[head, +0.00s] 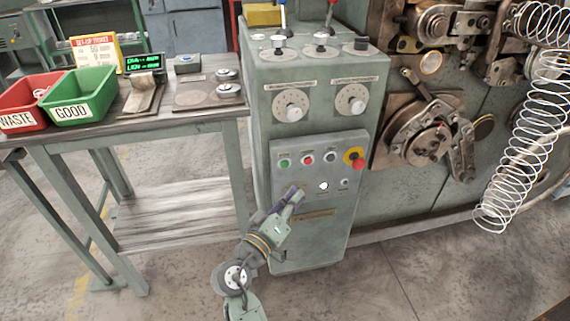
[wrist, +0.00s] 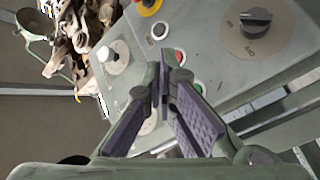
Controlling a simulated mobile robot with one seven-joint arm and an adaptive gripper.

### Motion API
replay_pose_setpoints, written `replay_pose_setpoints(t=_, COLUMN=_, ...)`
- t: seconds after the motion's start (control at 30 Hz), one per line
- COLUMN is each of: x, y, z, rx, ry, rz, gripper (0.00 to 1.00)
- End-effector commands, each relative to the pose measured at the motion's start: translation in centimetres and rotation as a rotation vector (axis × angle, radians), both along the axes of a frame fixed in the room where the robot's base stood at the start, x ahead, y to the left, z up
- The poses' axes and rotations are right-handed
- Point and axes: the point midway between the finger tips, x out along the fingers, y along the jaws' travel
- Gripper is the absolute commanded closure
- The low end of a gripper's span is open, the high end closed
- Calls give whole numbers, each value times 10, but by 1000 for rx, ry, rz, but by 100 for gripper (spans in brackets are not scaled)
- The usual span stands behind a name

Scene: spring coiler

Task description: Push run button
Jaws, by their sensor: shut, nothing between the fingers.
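The control panel (head: 318,220) on the green cabinet carries a row of a green button (head: 284,163), a red button (head: 307,159) and a white button (head: 330,157). Their labels are too small to read, so I cannot tell which one is marked run. My gripper (head: 297,194) is shut and empty, in front of the panel, below the green button. In the wrist view the closed fingertips (wrist: 164,66) stand beside the red button (wrist: 181,56), and the green button (wrist: 198,88) is partly seen just right of the fingers. Contact with the panel is unclear.
A red emergency stop (head: 358,163) on a yellow base sits right of the white button. A small white knob (head: 324,185) lies below the row. Dials (head: 290,104) are higher up. A table (head: 180,120) with bins stands left; a coiled spring (head: 530,130) hangs right.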

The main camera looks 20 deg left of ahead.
Motion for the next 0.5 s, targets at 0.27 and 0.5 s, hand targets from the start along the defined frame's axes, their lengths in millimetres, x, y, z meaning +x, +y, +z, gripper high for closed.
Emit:
replay_pose_setpoints(t=0.27, x=34, y=23, z=2, rx=1, ry=1, rz=1, gripper=100)
replay_pose_setpoints(t=0.5, x=52, y=35, z=-1, rx=2, ry=0, rz=-1, gripper=100)
